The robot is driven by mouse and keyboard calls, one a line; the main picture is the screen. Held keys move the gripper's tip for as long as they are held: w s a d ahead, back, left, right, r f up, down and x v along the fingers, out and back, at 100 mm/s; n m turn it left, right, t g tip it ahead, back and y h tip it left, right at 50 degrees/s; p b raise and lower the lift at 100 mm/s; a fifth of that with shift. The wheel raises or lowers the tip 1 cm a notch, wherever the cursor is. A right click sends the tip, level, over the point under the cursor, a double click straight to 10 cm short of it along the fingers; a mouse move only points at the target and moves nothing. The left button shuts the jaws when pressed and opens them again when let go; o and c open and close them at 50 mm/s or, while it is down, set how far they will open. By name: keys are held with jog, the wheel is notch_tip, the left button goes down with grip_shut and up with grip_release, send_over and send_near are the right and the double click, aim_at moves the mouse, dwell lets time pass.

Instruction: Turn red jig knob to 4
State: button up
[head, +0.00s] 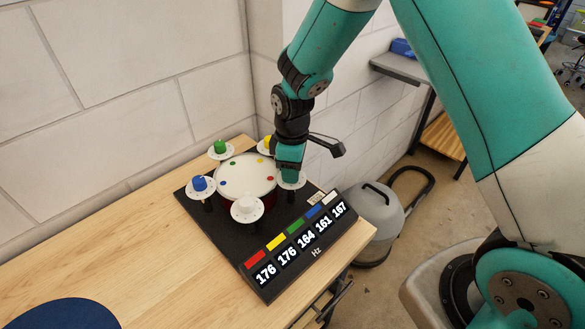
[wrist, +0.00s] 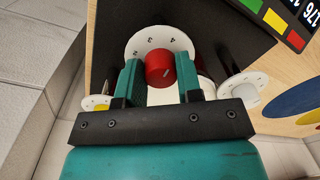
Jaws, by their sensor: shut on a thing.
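The red knob (wrist: 158,69) sits at the middle of a white numbered dial (wrist: 133,45) in the wrist view. My gripper (wrist: 160,76) has one finger on each side of the knob and is shut on it. A short light mark shows on the knob's face; I cannot tell for sure which number it lines up with. In the head view my gripper (head: 290,168) is over the right side of the drum bench and hides the red knob. Only part of its white dial (head: 293,183) shows there. The display (head: 300,245) reads 176 under the red label.
Green (head: 220,147), blue (head: 199,184), yellow (head: 268,142) and white (head: 246,206) knobs stand around the drum (head: 240,168). The yellow and white dials flank my fingers in the wrist view. A wall is behind the wooden table (head: 130,255); its front left is mostly clear.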

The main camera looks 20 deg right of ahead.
dwell(0.3)
jog(key=o, duration=0.9)
jog(key=shift+o, duration=0.2)
jog(key=shift+r, duration=0.1)
notch_tip(320, 180, up, 17)
jog(key=b, duration=0.2)
jog(key=shift+w+d+r+b, duration=0.15)
jog(key=shift+w+d+b, duration=0.1)
jog(key=shift+w+b, duration=0.1)
